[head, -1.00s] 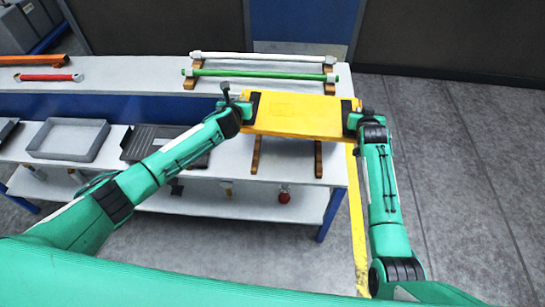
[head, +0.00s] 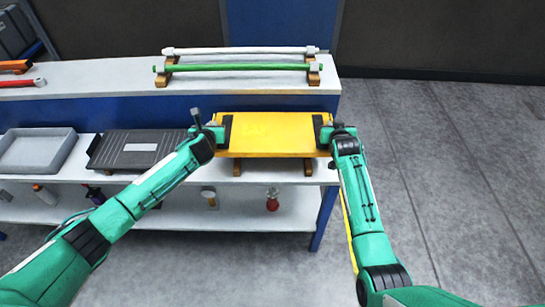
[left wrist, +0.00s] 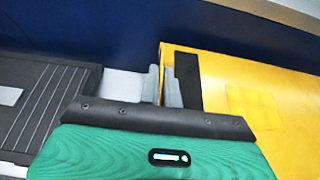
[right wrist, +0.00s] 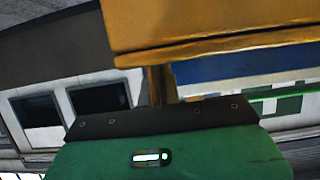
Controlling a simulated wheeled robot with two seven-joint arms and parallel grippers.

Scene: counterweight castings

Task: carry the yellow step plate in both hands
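The yellow step plate (head: 270,138) is level between my two grippers, over the front of the middle shelf at its right end. Two wooden rails (head: 307,168) show under its front edge; I cannot tell whether it touches them. My left gripper (head: 222,131) is shut on its left end, by a black patch; in the left wrist view grey fingers (left wrist: 162,86) straddle the edge of the plate (left wrist: 255,100). My right gripper (head: 325,131) is shut on its right end, by the other black patch. In the right wrist view the plate (right wrist: 210,25) hides the fingertips.
Left of the plate, a dark ribbed tray (head: 138,150) and a grey tray (head: 38,150) stand on the middle shelf (head: 80,171). Above, a green bar (head: 235,67) and a white bar (head: 240,50) lie on wooden holders. Open grey floor (head: 450,180) lies to the right.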

